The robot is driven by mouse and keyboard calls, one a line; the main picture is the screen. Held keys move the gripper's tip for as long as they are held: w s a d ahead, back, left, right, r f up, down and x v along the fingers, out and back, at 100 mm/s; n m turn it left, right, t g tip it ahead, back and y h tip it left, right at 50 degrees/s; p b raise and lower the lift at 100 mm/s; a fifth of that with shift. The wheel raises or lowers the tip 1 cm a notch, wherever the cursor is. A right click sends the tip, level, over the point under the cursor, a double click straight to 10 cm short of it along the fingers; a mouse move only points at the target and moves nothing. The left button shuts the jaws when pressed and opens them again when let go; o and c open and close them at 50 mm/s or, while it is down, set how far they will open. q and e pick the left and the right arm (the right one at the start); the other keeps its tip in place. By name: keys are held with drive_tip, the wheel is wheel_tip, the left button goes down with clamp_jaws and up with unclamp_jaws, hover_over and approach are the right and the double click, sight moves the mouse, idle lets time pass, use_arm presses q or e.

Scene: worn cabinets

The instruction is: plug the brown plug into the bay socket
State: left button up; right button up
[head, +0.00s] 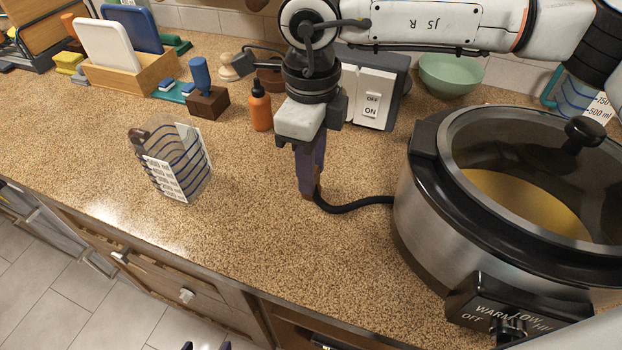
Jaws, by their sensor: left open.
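The brown plug (317,186) is between the fingertips of my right gripper (311,180), whose blue-purple fingers point down, close to the counter. A black cable (350,207) runs from the plug to the slow cooker (425,220) on the right. A grey box with a white OFF/ON switch panel (372,98) stands behind the gripper, against the wall; I cannot make out a socket opening on it, and my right arm hides part of it. My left gripper (206,347) shows only its two dark tips at the bottom edge, apart and empty.
An orange bottle (260,107) and a brown block with a blue handle (207,100) stand behind. A green bowl (450,74) is at the back right. The front middle of the counter is clear.

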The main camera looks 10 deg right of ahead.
clamp_jaws()
